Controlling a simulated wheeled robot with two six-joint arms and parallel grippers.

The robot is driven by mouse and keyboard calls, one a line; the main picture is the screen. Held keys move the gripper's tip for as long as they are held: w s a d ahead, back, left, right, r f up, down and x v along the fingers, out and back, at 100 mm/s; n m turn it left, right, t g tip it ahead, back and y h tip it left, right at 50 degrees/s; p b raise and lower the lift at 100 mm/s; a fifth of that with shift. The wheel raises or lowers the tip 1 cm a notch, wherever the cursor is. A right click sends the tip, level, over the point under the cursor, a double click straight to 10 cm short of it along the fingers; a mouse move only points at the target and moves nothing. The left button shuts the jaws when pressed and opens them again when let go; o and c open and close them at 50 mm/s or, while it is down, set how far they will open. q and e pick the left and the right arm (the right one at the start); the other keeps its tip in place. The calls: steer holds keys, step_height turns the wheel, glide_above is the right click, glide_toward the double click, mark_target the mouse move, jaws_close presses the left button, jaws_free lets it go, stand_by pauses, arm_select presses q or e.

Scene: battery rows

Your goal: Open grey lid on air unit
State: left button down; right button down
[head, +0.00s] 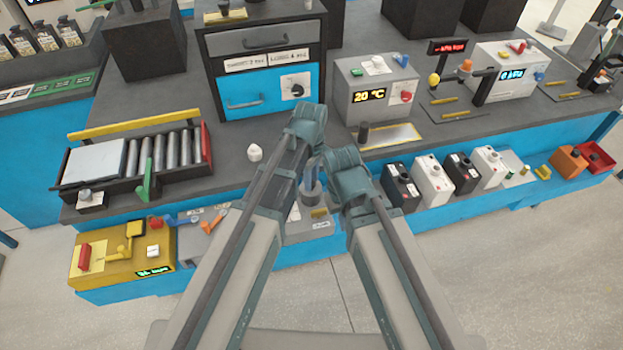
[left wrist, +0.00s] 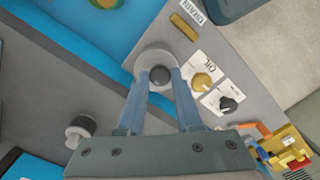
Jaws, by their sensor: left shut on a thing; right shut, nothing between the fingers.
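The air unit (left wrist: 240,75) is a grey block with labels reading DRAIN and OIL, on the low shelf at the bench front. Its grey lid (left wrist: 143,58) is round with a dark knob (left wrist: 160,75), and shows as a short grey cylinder (head: 312,191) in the head view. My left gripper (left wrist: 161,74) has its two blue fingers on either side of the knob, shut on it. In the head view my left gripper (head: 313,172) is partly covered by its arm. My right gripper (head: 353,194) is folded close beside it, shut and empty; its fingers are hard to make out.
On the unit are a yellow knob (left wrist: 202,82) and a dark knob (left wrist: 228,103). A white knob (head: 255,152) stands on the bench behind. A yellow box (head: 120,255) lies left on the shelf, and black and white batteries (head: 434,181) stand right.

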arm_select(q)
steer(key=shift+w+r+g, duration=0.25)
steer(key=shift+w+g, duration=0.25)
steer(key=shift+w, duration=0.1)
steer(key=shift+w+a+r+g+h, duration=0.1)
steer(key=shift+w+a+g+h, duration=0.05)
steer(key=shift+w+g+h, duration=0.2)
steer(key=shift+w+a+r+g+h+b, duration=0.15)
steer(key=shift+w+g+h+b, duration=0.2)
steer(key=shift+g, duration=0.7)
steer(key=shift+a+r+g, duration=0.1)
steer(key=shift+r+g, duration=0.15)
steer(key=shift+g, duration=0.45)
steer(key=c, duration=0.6)
jaws_free()
steer(key=shift+r, duration=0.15)
